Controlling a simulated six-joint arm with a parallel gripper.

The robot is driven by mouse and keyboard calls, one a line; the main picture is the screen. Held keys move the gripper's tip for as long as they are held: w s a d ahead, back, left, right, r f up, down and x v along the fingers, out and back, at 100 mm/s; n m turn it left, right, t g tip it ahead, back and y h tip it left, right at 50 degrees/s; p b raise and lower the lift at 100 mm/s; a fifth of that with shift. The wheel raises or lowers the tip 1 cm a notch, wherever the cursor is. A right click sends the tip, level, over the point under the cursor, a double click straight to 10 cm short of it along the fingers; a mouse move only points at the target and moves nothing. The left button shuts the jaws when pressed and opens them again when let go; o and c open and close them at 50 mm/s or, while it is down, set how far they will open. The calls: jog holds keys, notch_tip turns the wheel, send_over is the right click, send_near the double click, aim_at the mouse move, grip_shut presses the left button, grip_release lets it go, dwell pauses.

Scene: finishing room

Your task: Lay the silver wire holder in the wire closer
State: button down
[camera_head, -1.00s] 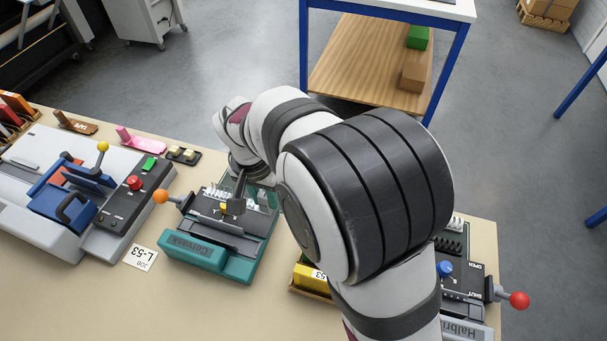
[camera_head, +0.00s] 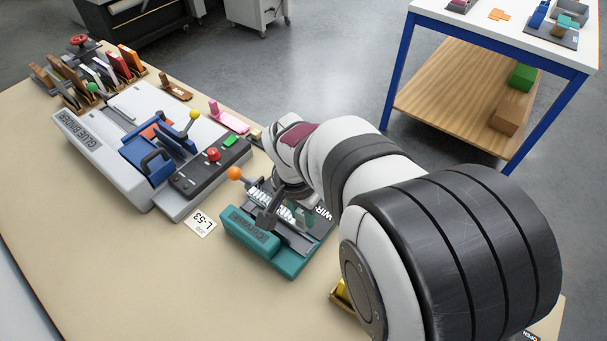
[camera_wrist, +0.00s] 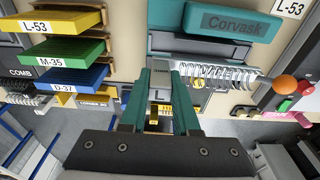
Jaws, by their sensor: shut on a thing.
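The wire closer is a teal and dark grey machine (camera_head: 258,238) marked Corvask, with an orange ball (camera_head: 234,173) on its lever. In the wrist view its teal front (camera_wrist: 232,22) is at the top. My gripper (camera_wrist: 158,78) is shut on a pale grey piece, apparently the silver wire holder, between its teal fingers. A silver-white wire coil (camera_wrist: 222,72) reaches to the right of the fingers, close over the closer's bed. The coil (camera_head: 286,212) also shows over the closer in the head view. My wrist hides part of it, so I cannot tell whether it touches the bed.
A glue binder (camera_head: 85,140) stands left of the closer, with a job card L-53 (camera_head: 201,222) between. Yellow, green and blue labelled trays (camera_wrist: 68,52) lie left of my gripper in the wrist view. Bare bench is free in front of the closer.

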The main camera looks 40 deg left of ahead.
dwell(0.3)
jog(key=shift+f, duration=3.65)
jog(key=shift+f, duration=0.55)
jog(key=c, duration=0.9)
grip_release()
jog(key=r, duration=0.3)
jog(key=s+r, duration=0.1)
jog(key=r, duration=0.7)
jog(key=shift+s, duration=0.15)
